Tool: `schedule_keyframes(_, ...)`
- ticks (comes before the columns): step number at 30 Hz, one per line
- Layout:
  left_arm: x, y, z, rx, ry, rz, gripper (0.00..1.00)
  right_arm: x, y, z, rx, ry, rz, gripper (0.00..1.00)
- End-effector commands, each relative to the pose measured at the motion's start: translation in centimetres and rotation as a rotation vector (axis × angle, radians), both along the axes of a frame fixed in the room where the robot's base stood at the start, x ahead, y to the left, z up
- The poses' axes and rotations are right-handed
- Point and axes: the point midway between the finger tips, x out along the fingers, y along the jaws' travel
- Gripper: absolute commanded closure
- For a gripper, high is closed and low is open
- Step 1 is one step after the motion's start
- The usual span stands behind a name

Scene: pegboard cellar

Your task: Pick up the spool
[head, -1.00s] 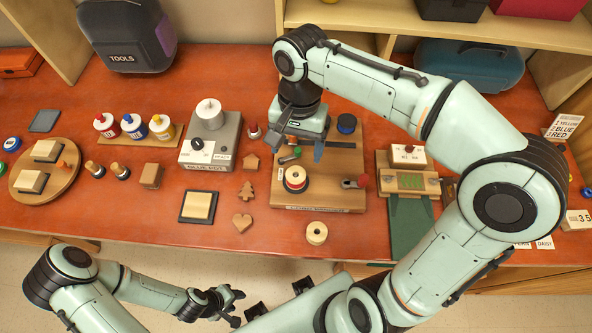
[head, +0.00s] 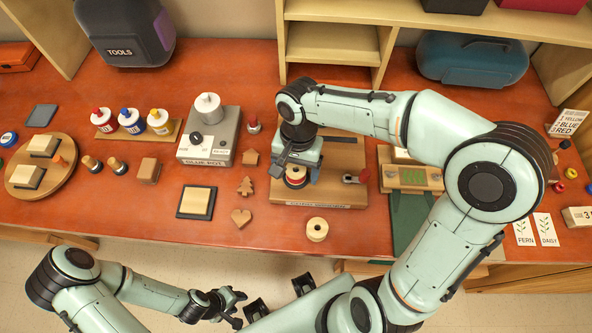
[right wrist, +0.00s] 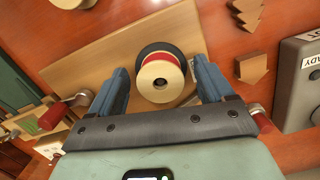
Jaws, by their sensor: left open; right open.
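A wooden spool wound with red thread (right wrist: 161,78) stands on a dark round base on a wooden board. In the head view the red spool (head: 296,180) is partly hidden by my right gripper (head: 297,172). In the right wrist view the open fingers of my right gripper (right wrist: 161,85) are on either side of the spool, with gaps between. My left gripper (head: 238,307) is open and empty, low in front of the bench.
The wooden board (head: 345,195) carries a red-knobbed lever (head: 356,178) to the right of the spool. A grey glue pot unit (head: 222,150) stands to the left.

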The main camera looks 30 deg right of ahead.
Motion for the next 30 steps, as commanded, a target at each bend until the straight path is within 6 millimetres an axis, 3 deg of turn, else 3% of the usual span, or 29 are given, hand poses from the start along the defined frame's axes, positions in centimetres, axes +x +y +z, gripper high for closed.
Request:
schedule_keyframes(2,0.0,0.0,0.0,0.0,0.0,0.0,0.57,0.0,0.0,0.0,0.0,0.0,0.0,0.19)
schedule_keyframes(3,0.0,0.0,0.0,0.0,0.0,0.0,0.57,0.0,0.0,0.1,0.0,0.0,0.0,0.26)
schedule_keyframes(8,0.0,0.0,0.0,0.0,0.0,0.0,0.57,0.0,0.0,0.1,0.0,0.0,0.0,0.76)
schedule_keyframes(20,0.0,0.0,0.1,0.0,-0.001,0.0,0.57,0.0,0.0,0.4,0.0,-0.001,0.0,0.82)
schedule_keyframes(23,0.2,0.0,0.3,0.0,-0.002,0.0,0.57,0.1,0.0,1.6,0.001,-0.004,0.001,0.82)
schedule_keyframes(30,0.7,0.0,1.1,0.0,-0.008,-0.001,0.57,0.1,0.1,6.5,0.002,-0.006,0.0,0.82)
